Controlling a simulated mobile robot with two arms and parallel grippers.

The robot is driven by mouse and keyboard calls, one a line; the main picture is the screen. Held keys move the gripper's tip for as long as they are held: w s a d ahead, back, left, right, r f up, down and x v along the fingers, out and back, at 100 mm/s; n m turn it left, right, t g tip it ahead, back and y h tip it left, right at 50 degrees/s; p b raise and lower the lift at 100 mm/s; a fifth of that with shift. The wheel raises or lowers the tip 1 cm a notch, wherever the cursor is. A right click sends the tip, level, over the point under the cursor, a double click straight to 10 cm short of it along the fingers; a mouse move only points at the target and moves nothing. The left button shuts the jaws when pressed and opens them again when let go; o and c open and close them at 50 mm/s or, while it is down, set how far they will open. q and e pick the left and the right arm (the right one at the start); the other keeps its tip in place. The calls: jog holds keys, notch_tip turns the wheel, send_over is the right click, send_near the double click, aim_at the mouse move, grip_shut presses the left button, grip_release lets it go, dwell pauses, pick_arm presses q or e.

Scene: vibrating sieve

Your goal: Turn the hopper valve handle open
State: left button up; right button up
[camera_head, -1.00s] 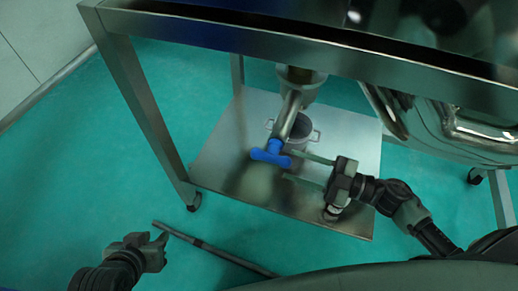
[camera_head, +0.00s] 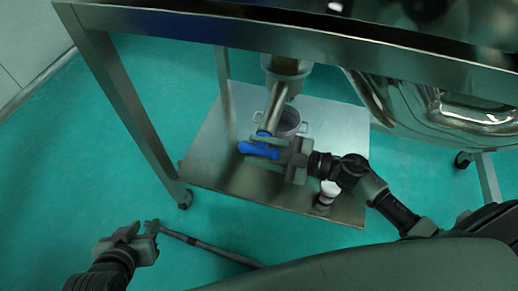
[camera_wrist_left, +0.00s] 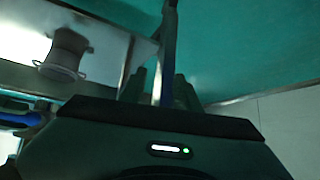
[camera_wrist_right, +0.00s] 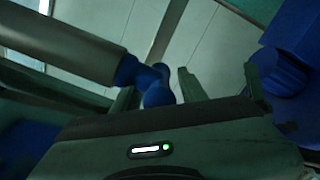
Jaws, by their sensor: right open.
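The blue valve handle (camera_head: 258,149) sits at the lower end of the slanted metal hopper outlet pipe (camera_head: 275,106). My right gripper (camera_head: 268,146) is open at the handle, with its fingers on either side of it. In the right wrist view the blue handle (camera_wrist_right: 155,84) shows between the two fingers; contact cannot be told. The handle's right end is partly hidden by the gripper. My left gripper (camera_head: 150,228) is open and empty, low at the left, away from the valve. Its fingers also show apart in the left wrist view (camera_wrist_left: 160,90).
A grey two-handled pot (camera_head: 290,122) stands on the metal lower shelf (camera_head: 212,145) behind the valve. A small white-topped container (camera_head: 328,190) stands near the shelf's front. The frame leg (camera_head: 120,105) rises at the left, and a steel beam (camera_head: 300,50) crosses above. Green floor is clear at the left.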

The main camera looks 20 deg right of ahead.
grip_shut()
